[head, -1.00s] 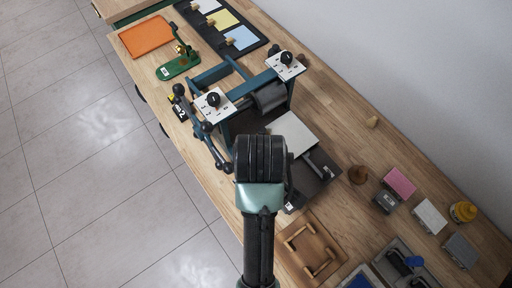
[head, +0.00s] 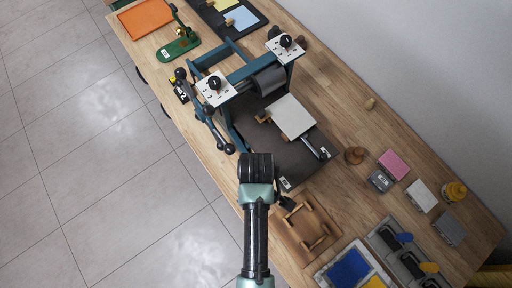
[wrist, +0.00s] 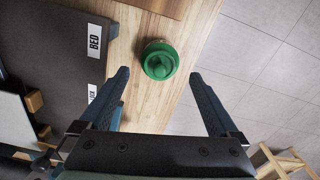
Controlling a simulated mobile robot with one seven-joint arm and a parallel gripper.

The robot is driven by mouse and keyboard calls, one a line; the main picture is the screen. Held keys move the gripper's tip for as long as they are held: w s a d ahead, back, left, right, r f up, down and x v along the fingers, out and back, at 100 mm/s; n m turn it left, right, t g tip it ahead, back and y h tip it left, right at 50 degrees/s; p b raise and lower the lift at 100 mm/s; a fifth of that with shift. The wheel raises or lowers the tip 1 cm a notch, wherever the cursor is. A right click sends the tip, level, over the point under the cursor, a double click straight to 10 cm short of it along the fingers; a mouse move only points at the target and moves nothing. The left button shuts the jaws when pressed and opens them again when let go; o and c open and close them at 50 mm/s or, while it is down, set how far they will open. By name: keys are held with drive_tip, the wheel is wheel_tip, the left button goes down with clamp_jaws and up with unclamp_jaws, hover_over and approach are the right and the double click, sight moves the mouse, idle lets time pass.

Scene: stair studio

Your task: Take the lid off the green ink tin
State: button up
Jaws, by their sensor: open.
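The green ink tin (wrist: 148,48) shows in the wrist view near the table edge, beside the dark press bed. Its round green lid (wrist: 160,65) with a raised knob is on it. My gripper (wrist: 160,74) is open, with one finger on each side of the tin in the picture. I cannot tell the height of the fingers above the lid, and I see no contact. In the head view my arm hides the tin and most of the gripper.
The press bed (head: 295,165) with its "BED" label (wrist: 95,40) lies close to the tin. A wooden rack (head: 308,228) and ink trays (head: 352,270) stand at the table's front. A brown knob (head: 354,155) and several small blocks sit further right. Floor lies beyond the table edge.

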drive_tip(key=shift+a+f, duration=0.1)
drive_tip(key=shift+f, duration=1.4)
drive_tip(key=c, duration=1.4)
